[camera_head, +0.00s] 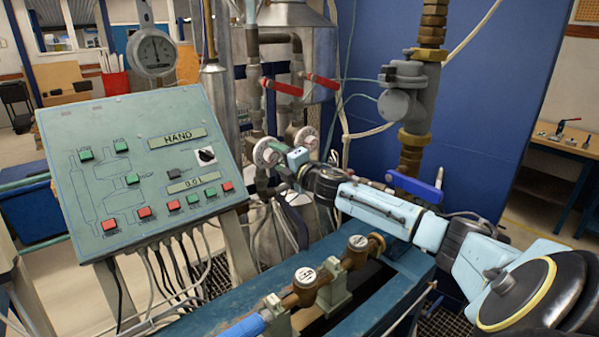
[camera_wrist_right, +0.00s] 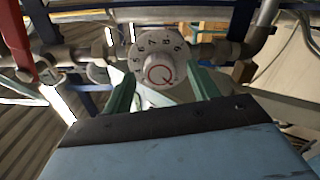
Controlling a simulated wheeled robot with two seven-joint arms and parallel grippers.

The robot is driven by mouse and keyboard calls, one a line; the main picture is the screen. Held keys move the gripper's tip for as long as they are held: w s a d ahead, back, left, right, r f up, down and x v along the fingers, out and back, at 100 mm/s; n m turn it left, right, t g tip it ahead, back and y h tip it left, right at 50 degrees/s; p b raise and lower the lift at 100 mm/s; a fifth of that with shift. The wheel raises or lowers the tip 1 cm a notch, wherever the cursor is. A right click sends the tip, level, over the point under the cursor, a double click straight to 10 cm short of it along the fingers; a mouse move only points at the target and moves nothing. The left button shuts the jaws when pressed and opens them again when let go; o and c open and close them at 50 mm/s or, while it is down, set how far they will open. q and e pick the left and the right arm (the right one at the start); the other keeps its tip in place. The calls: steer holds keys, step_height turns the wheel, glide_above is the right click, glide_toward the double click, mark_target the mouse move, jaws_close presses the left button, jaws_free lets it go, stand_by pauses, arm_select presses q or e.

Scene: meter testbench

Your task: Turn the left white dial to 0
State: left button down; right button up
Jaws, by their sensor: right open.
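Two round white dials sit on the pipework right of the control panel in the head view. The left white dial (camera_head: 266,152) is by the tip of my right gripper (camera_head: 284,159); the other white dial (camera_head: 307,139) is just behind and to the right. In the right wrist view, a white dial (camera_wrist_right: 160,60) faces me, with dark marks round its rim and a red ring on its knob. It appears to be the left one. My right gripper (camera_wrist_right: 163,88) is open, one green finger each side of the knob. Contact cannot be told. My left gripper is out of view.
A sloped green control panel (camera_head: 140,165) with red and green buttons stands left. Red valve levers (camera_head: 281,87) are above the dials. A blue bench (camera_head: 375,300) with brass meters (camera_head: 306,281) lies below my right arm. A blue-handled valve (camera_head: 415,186) is nearby.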

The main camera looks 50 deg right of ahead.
steer(key=s+a+b, duration=0.1)
steer(key=s+b, duration=0.1)
steer(key=s, duration=0.9)
steer(key=shift+s+a, duration=0.2)
steer(key=shift+s, duration=0.15)
stand_by(0.5)
